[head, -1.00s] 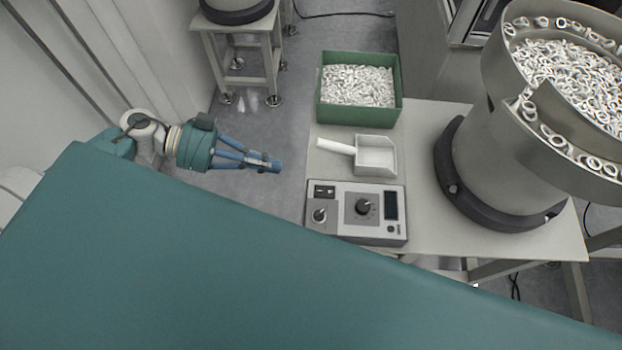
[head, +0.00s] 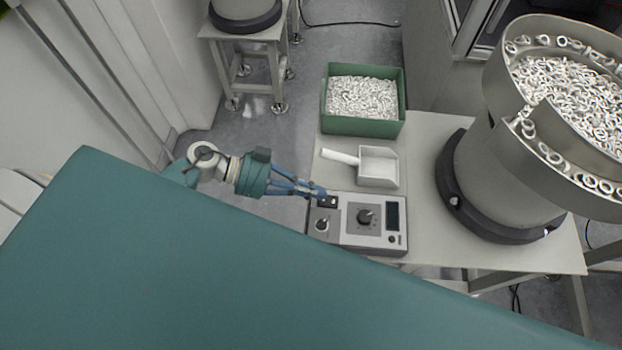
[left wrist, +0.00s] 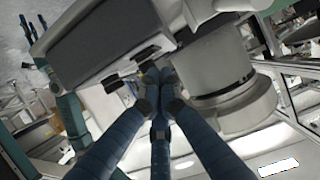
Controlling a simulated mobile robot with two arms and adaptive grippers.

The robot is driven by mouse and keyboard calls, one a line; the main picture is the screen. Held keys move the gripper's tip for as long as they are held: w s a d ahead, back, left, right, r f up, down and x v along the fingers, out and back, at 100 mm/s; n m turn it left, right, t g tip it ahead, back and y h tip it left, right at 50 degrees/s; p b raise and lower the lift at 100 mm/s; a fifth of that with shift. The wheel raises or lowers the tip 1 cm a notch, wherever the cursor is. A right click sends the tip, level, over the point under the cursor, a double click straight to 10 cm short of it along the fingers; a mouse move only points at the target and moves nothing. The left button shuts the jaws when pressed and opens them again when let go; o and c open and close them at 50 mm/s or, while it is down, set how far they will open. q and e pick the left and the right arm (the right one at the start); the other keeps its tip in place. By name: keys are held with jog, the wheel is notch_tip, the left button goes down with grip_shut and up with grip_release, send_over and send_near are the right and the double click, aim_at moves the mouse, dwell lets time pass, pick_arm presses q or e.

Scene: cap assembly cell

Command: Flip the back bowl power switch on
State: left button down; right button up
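The control box (head: 374,240) is a grey unit at the front left corner of the bench, with knobs, a dark display and a small black rocker switch (head: 329,202) at its upper left. My left gripper (head: 318,192) reaches in from the left. Its blue fingers are drawn together with nothing between them, and the tips are at the switch, partly covering it. I cannot tell whether they touch it or which way the rocker is set. In the left wrist view, the fingertips (left wrist: 160,80) also meet. My right gripper is not in view.
On the bench (head: 425,150), a white scoop (head: 378,167) lies behind the box and a green bin (head: 362,127) of white rings stands farther back. A large steel bowl feeder (head: 500,170) stands to the right. A teal surface (head: 180,270) of mine fills the foreground.

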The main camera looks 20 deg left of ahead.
pick_arm(q)
jog(key=shift+f, duration=0.25)
jog(key=shift+a+f, duration=0.15)
jog(key=shift+f, duration=0.45)
jog(key=shift+r, duration=0.1)
jog(key=shift+r+p, duration=0.8)
jog(key=shift+p, duration=0.15)
jog(key=shift+r, duration=0.1)
